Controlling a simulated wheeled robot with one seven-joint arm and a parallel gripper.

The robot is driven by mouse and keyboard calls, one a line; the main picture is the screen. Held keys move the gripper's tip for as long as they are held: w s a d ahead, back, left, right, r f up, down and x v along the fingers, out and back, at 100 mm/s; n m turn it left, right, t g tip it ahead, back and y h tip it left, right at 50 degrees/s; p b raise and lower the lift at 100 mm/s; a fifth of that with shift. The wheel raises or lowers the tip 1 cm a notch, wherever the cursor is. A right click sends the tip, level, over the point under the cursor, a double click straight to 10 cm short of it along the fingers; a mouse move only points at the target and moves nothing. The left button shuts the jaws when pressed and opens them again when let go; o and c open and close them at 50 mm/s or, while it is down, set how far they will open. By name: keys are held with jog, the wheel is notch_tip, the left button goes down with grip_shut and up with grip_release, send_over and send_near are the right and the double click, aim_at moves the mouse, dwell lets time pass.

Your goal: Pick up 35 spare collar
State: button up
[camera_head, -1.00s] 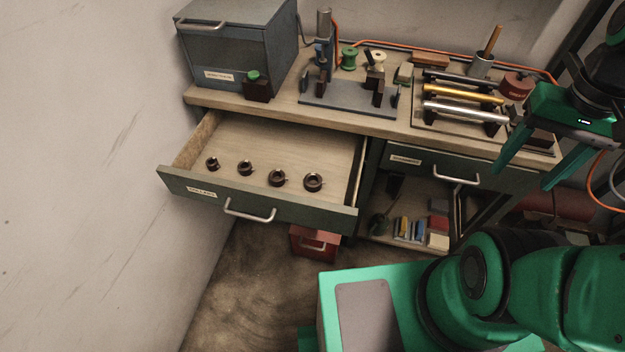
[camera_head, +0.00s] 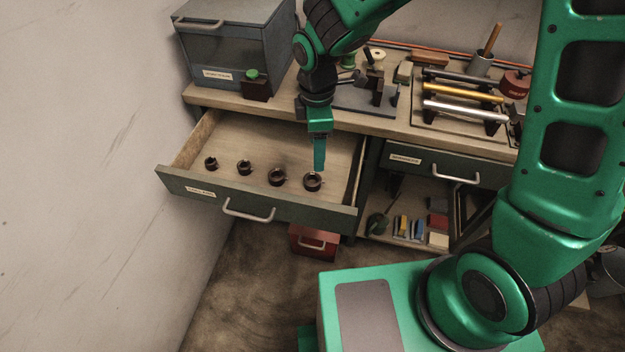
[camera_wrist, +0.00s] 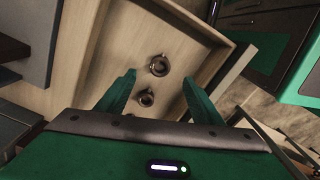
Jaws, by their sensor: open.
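Several dark ring-shaped collars lie in a row in the open drawer, growing in size from left to right: the smallest (camera_head: 211,163), a second (camera_head: 244,167), a third (camera_head: 277,177) and the largest (camera_head: 312,185) at the right. I cannot read any size marking, so I cannot tell which is 35. My gripper (camera_head: 319,168) points down over the right end of the row. In the wrist view my gripper (camera_wrist: 158,79) is open and empty. Two collars show there, a larger one (camera_wrist: 151,68) ahead of the fingertips and a smaller one (camera_wrist: 146,104) between the fingers in the picture.
The drawer (camera_head: 190,188) is pulled out, with bare floor behind the row and a wall close to the right of the largest collar. On the bench above stand a grey box (camera_head: 235,45), a metal fixture (camera_head: 350,98) and a rack with several rods (camera_head: 462,90).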

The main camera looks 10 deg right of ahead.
send_over(313, 178)
jog(key=shift+n, duration=0.3)
notch_tip(313, 178, down, 5)
jog(key=shift+s+a+f, duration=0.1)
jog(key=shift+f, duration=3.05)
jog(key=shift+c, duration=0.5)
jog(key=c, duration=1.1)
